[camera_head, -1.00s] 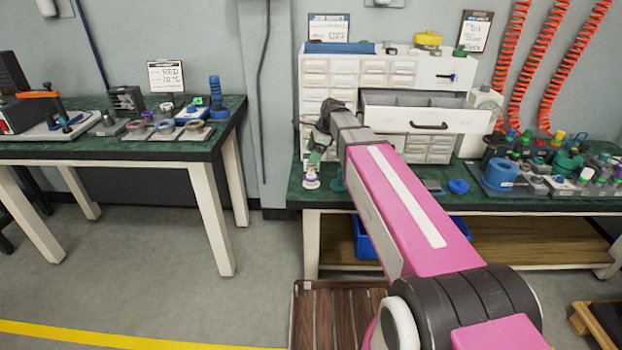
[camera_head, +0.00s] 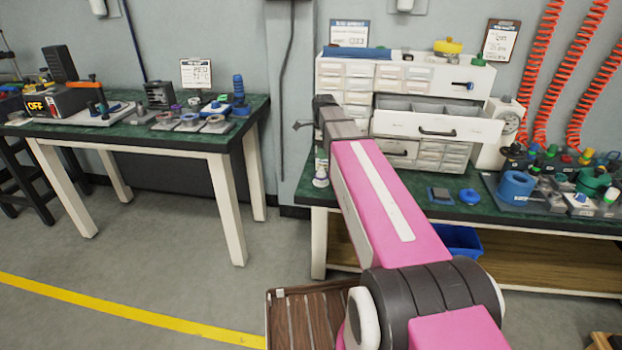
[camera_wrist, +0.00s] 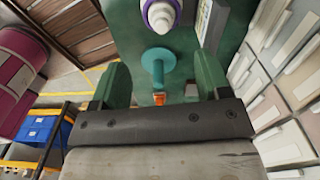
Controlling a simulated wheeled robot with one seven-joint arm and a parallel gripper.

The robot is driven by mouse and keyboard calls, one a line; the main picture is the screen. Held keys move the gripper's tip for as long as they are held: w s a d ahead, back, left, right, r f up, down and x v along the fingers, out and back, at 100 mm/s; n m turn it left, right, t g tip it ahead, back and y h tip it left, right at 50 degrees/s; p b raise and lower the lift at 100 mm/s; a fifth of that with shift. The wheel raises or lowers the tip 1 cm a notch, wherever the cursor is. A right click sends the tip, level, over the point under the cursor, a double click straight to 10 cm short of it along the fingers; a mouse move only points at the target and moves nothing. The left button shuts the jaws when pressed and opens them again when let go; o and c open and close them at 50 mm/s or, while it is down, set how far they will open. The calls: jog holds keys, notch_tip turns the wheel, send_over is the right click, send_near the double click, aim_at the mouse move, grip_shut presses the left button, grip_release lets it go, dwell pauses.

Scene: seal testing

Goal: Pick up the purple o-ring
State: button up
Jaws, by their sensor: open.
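In the wrist view a purple ring (camera_wrist: 161,25) shows around a white, cone-like piece (camera_wrist: 161,10) at the top edge. The piece is cut off by the frame. My gripper (camera_wrist: 161,85) has its two green fingers wide apart with nothing gripped. The white piece lies beyond the fingertips, apart from them. A teal round-topped stand (camera_wrist: 158,54) lies nearer, in line with the gap between the fingers. In the head view the white piece (camera_head: 321,170) stands at the left end of the right bench, partly behind my arm. The ring is too small to make out there.
A white drawer cabinet (camera_head: 485,84) with an open drawer (camera_head: 425,121) stands close right of my arm. Fittings crowd the bench's right side, around a blue cylinder (camera_head: 515,188). The left table (camera_head: 110,135) holds several ring holders and instruments. Floor lies open between the tables.

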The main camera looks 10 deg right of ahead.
aim_at(321, 172)
jog(key=shift+w+a+f, duration=0.15)
jog(key=shift+f, duration=2.5)
jog(key=shift+w+a+f, duration=0.1)
jog(key=shift+f, duration=2.5)
jog(key=shift+f, duration=0.25)
jog(key=c, duration=0.8)
jog(key=shift+o, duration=0.2)
jog(key=shift+r, duration=0.1)
